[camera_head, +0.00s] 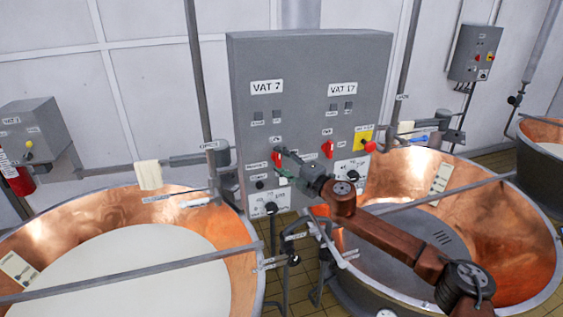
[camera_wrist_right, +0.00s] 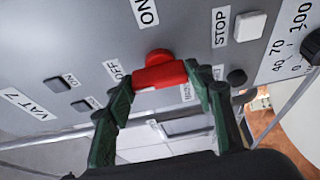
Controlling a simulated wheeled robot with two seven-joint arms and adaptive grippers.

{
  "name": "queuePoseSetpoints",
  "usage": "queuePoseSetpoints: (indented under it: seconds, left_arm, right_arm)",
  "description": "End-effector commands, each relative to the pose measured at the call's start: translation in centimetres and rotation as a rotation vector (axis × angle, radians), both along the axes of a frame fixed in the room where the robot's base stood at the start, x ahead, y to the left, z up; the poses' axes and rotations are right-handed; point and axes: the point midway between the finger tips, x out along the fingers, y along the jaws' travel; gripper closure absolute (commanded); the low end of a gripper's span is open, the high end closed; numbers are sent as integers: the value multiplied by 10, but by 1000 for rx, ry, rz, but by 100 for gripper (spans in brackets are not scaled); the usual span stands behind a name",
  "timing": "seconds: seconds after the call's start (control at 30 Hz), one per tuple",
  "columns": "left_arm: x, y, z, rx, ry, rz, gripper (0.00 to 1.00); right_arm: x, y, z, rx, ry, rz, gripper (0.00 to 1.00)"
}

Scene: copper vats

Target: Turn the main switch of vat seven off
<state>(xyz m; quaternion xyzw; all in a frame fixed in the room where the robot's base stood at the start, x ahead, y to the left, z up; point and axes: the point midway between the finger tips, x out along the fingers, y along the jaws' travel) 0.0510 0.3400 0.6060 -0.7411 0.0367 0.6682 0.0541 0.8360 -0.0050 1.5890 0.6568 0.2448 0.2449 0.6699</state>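Vat seven's main switch is a red handle (camera_head: 277,158) on the grey control cabinet (camera_head: 310,60), under the VAT 7 label (camera_head: 266,87). In the right wrist view the red switch handle (camera_wrist_right: 160,75) lies between the green fingers of my right gripper (camera_wrist_right: 160,82), whose tips look to touch both its ends. An ON label (camera_wrist_right: 148,12) is above it and an OFF label (camera_wrist_right: 113,70) is to its left. In the head view my right gripper (camera_head: 281,166) reaches the switch from the right, partly covering the panel below it. My left gripper is not in view.
Two copper vats flank the cabinet: the left one (camera_head: 190,205) holds whitish liquid, the right one (camera_head: 480,215) lies below my right arm. A second red switch (camera_head: 327,149) and a yellow-backed red one (camera_head: 369,147) sit to the right. Pipes and valves (camera_head: 293,259) stand between the vats.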

Motion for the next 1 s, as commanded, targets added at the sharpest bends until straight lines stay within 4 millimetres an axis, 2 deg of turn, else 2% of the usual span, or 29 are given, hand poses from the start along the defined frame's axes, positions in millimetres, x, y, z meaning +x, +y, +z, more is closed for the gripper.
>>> queuePoseSetpoints:
  seconds: [0.2,0.57,0.77,1.0]
  left_arm:
    - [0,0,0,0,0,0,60]
    - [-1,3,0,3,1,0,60]
    - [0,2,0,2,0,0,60]
    - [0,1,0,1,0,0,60]
  right_arm:
    - [0,0,-1,2,1,0,35]
    - [-3,-3,0,2,2,0,35]
    - [-23,-21,0,2,1,-1,35]
    - [-62,-54,-1,1,3,-1,35]
